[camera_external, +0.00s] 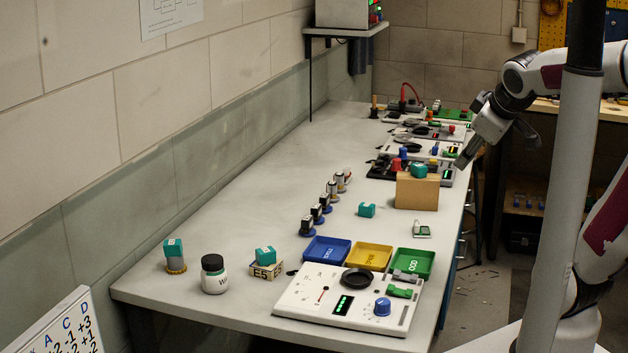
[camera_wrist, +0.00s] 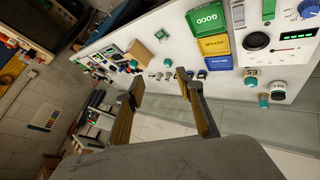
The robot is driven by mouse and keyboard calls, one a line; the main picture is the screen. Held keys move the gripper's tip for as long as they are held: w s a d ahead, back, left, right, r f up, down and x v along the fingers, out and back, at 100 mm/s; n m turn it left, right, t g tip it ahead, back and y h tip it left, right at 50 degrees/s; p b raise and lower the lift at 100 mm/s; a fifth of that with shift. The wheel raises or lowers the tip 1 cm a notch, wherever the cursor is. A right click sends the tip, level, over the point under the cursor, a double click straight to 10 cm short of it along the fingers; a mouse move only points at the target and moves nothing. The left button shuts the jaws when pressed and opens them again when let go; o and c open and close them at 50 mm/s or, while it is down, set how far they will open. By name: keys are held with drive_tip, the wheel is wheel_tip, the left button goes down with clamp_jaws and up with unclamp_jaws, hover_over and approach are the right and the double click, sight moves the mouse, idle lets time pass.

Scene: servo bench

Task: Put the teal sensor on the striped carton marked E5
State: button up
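A carton marked E5 (camera_external: 266,271) stands near the front of the bench, left of the white panel; I cannot make out stripes. A teal sensor (camera_external: 265,254) rests on top of it. Other teal blocks are a block on a round post (camera_external: 173,247) at the far left, a block on the bare bench (camera_external: 367,210) and a block on a tan box (camera_external: 419,171). The E5 carton also shows small in the wrist view (camera_wrist: 250,72). My gripper (camera_wrist: 160,82) is open and empty, with its fingers apart, beyond the tan box and away from the carton.
A white jar (camera_external: 214,274) stands left of the carton. Blue (camera_external: 326,250), yellow (camera_external: 369,256) and green (camera_external: 413,263) trays lie behind the white panel (camera_external: 325,313). Several small upright parts with blue or tan bases form a row. More panels fill the bench's far end.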

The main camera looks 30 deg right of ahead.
drive_tip(key=s+a+f+m+g+y, duration=0.1)
drive_tip(key=s+a+f+m, duration=0.1)
drive_tip(key=s, duration=0.4)
drive_tip(key=s+a+f+m+g, duration=0.1)
drive_tip(key=s+a+f+m, duration=0.1)
drive_tip(key=s, duration=0.4)
drive_tip(key=shift+a+f+m+g+y, duration=0.15)
drive_tip(key=shift+f+m+g+y, duration=0.2)
drive_tip(key=shift+f+m, duration=0.4)
